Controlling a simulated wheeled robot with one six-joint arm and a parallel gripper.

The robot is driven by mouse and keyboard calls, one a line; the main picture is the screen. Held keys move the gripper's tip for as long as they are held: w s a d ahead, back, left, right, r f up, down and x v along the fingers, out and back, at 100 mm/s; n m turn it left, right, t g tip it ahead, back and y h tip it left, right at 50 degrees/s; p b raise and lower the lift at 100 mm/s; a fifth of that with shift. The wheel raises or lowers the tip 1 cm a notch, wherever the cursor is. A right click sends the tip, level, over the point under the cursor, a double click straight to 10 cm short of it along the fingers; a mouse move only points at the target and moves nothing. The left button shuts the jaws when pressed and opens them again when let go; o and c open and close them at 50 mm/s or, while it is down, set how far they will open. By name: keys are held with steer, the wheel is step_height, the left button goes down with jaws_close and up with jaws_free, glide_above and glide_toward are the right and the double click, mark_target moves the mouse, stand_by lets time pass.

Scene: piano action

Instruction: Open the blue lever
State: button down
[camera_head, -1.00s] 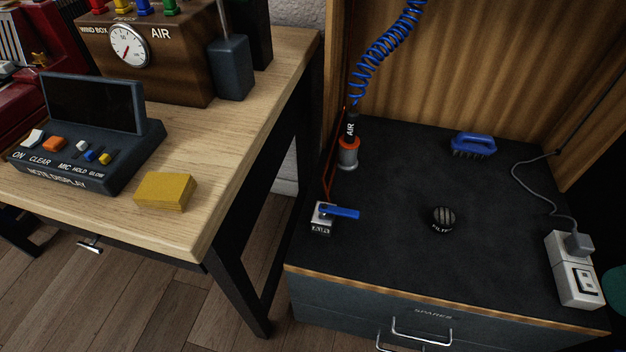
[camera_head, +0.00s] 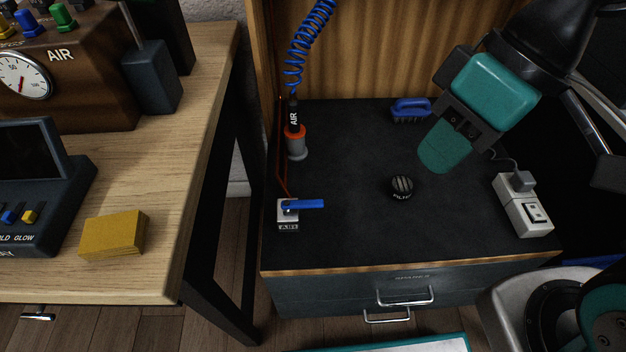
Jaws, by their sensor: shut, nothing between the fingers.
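The blue lever (camera_head: 304,204) lies level on a small white valve block (camera_head: 287,211) at the left edge of the black cabinet top. Its handle points right, and a label sits on the block's front. A thin red line runs up from the block towards the air nozzle. My gripper (camera_head: 440,160) is shut and empty, above the right half of the cabinet top. It is well to the right of the lever and higher than it, touching nothing that I can see.
A black ribbed knob (camera_head: 401,187) stands mid-top, between lever and gripper. An air nozzle (camera_head: 295,130) with a blue coiled hose (camera_head: 307,45) stands behind the lever. A blue brush (camera_head: 410,110) lies at the back, a white power socket (camera_head: 523,205) at right. A wooden table (camera_head: 200,130) stands left.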

mark_target(303, 204)
steer(key=w+a+f+n+g+h, duration=0.1)
steer(key=w+a+f+n, duration=0.15)
steer(key=w+n, duration=0.45)
steer(key=w+a+f+n+g+h, duration=0.1)
steer(key=w+a+f+n+g, duration=0.15)
steer(key=w+n, duration=0.5)
steer(key=w+a+f+n+h, duration=0.2)
steer(key=w+a+f+n, duration=0.3)
steer(key=w+f+n, duration=0.4)
steer(key=f+n+g+b, duration=0.1)
steer(key=n, duration=0.3)
steer(key=shift+a+f, duration=0.4)
steer(key=shift+s+f+n, duration=0.1)
steer(key=shift+n, duration=0.15)
steer(key=b+x, duration=0.2)
steer(key=x, duration=0.8)
steer(key=shift+f+b, duration=0.2)
steer(key=shift+b, duration=0.1)
steer(key=s, duration=0.2)
steer(key=shift+s+r, duration=0.25)
steer(key=shift+s, duration=0.7)
steer(key=shift+s+r, duration=0.1)
